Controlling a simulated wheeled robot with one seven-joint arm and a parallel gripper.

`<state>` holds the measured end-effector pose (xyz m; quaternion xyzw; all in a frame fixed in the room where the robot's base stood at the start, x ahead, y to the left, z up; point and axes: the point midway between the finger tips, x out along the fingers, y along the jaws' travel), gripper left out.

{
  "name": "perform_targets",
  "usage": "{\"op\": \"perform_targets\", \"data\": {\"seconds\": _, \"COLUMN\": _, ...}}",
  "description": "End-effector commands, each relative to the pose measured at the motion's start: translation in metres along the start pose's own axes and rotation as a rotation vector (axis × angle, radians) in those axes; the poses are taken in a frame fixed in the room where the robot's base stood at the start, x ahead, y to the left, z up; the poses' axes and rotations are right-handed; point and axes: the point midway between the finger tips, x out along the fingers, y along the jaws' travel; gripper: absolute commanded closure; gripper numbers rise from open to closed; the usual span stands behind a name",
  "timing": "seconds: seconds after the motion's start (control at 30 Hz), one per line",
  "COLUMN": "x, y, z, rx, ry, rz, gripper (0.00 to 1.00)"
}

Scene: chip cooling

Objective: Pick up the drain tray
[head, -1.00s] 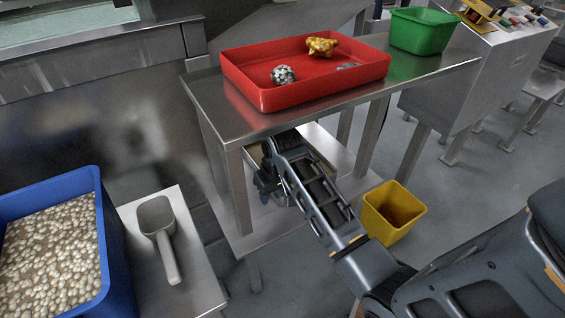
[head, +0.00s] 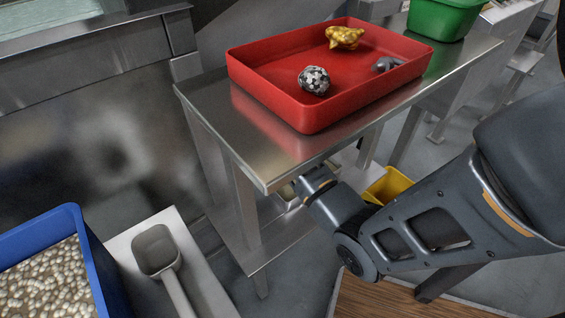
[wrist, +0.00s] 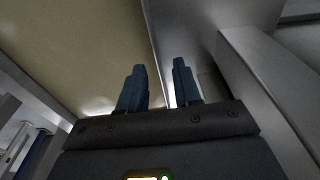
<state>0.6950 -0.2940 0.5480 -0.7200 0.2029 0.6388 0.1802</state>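The drain tray (wrist: 75,45) appears to be the large beige surface with a pale edge filling the upper left of the wrist view. In the head view only a small light part of it (head: 287,194) shows beneath the steel table. My gripper (wrist: 159,67) is open, its two dark fingers apart. The pale edge runs between the fingers in the picture, one finger to each side. I cannot tell whether either finger touches it. In the head view the tabletop and my arm hide the fingertips and most of the tray.
The steel table (head: 225,135) is above my gripper and bears a red tray (head: 270,100) with several small objects. Table legs are close by. A yellow bin (head: 388,184) stands behind my arm. A blue bin (head: 95,262) and a scoop (head: 157,250) are at left.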

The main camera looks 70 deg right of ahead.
Motion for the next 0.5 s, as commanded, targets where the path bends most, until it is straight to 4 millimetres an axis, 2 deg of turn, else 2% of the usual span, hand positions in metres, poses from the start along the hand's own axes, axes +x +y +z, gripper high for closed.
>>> {"op": "perform_targets", "data": {"seconds": 0.3, "x": 0.044, "y": 0.004, "z": -0.003, "rx": 0.001, "ry": 0.0, "rz": 0.001, "gripper": 0.67}}
{"op": "perform_targets", "data": {"seconds": 0.5, "x": 0.051, "y": 0.004, "z": -0.004, "rx": 0.0, "ry": 0.001, "rz": 0.001, "gripper": 0.67}}
